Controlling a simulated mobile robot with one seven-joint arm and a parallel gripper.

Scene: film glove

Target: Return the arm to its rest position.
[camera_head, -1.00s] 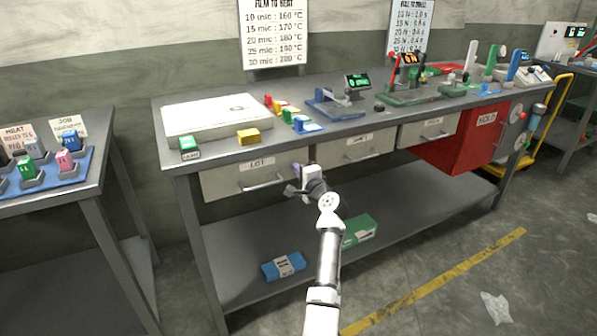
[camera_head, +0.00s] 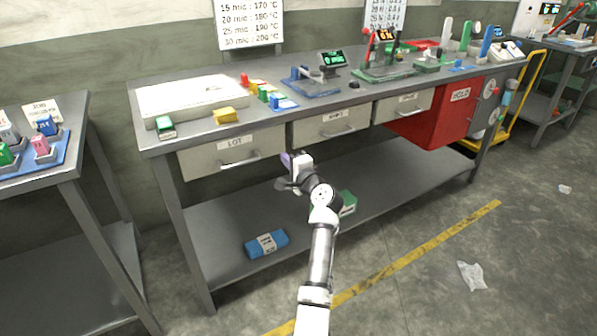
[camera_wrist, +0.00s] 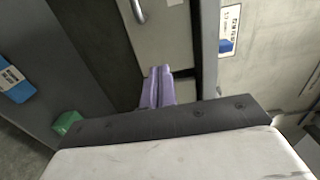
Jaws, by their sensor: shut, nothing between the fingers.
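My gripper (camera_head: 286,160) is in front of the workbench, near the drawer fronts and above the lower shelf, in the head view. In the wrist view its two purple fingers (camera_wrist: 157,88) lie together, shut and empty. A drawer front with a metal handle (camera_wrist: 138,10) lies beyond the fingertips there. My white arm reaches up from the bottom of the head view to the gripper. The arm hides part of the lower shelf and part of a green box (camera_head: 348,203).
The workbench (camera_head: 300,130) has drawers marked LOT (camera_head: 235,150) and others, all shut. A blue package (camera_head: 266,244) lies on the lower shelf. A red HOLD box (camera_head: 440,118) hangs at the right. A second table (camera_head: 72,165) stands left. The floor at the right is mostly clear.

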